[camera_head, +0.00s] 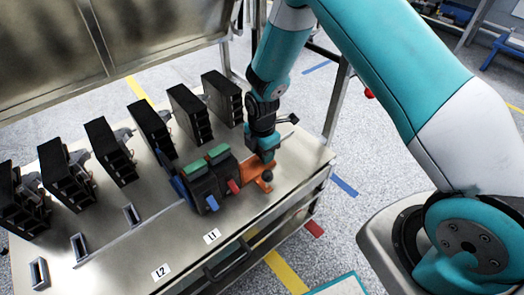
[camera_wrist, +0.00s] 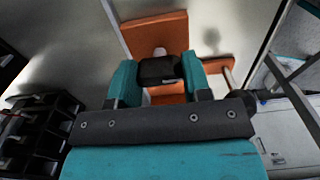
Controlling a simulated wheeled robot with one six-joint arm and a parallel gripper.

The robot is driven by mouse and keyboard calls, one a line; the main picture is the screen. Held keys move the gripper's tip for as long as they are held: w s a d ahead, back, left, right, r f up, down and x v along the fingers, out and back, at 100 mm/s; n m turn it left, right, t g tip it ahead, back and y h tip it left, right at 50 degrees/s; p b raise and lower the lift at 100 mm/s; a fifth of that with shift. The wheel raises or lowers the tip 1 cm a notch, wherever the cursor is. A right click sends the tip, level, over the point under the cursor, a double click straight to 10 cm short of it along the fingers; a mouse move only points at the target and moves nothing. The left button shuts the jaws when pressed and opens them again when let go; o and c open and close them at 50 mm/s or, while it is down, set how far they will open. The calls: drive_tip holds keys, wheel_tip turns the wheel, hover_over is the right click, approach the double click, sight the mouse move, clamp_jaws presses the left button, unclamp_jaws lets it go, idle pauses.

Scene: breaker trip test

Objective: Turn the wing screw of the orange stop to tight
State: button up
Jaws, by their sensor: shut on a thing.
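The orange stop (camera_head: 256,171) sits near the right end of the steel bench, at the right end of the two dark breakers (camera_head: 212,180). In the wrist view the orange stop (camera_wrist: 155,32) lies beyond my fingers. My gripper (camera_head: 267,154) points down over the stop. In the wrist view its two teal fingers (camera_wrist: 158,72) are shut on a black wing screw (camera_wrist: 159,70), which sits between them over the stop. The screw's lower part and its contact with the stop are mostly hidden, so I cannot tell how tight it is.
A row of several black modules (camera_head: 152,130) stands along the back of the bench (camera_head: 125,255). Empty rectangular slots (camera_head: 79,247) and labels L1 (camera_head: 212,236) and L2 (camera_head: 161,272) lie left and in front. The bench's right end is clear.

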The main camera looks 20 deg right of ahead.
drive_tip(key=m+p, duration=0.1)
drive_tip(key=m, duration=0.6)
drive_tip(key=shift+m+p, duration=0.3)
drive_tip(key=shift+p, duration=0.1)
drive_tip(key=m, duration=0.3)
drive_tip(key=shift+m+p, duration=0.3)
drive_tip(key=m, duration=0.4)
drive_tip(key=shift+m+p, duration=0.3)
drive_tip(key=m, duration=0.6)
drive_tip(key=shift+p, duration=0.3)
drive_tip(key=m, duration=0.6)
drive_tip(key=shift+m, duration=0.3)
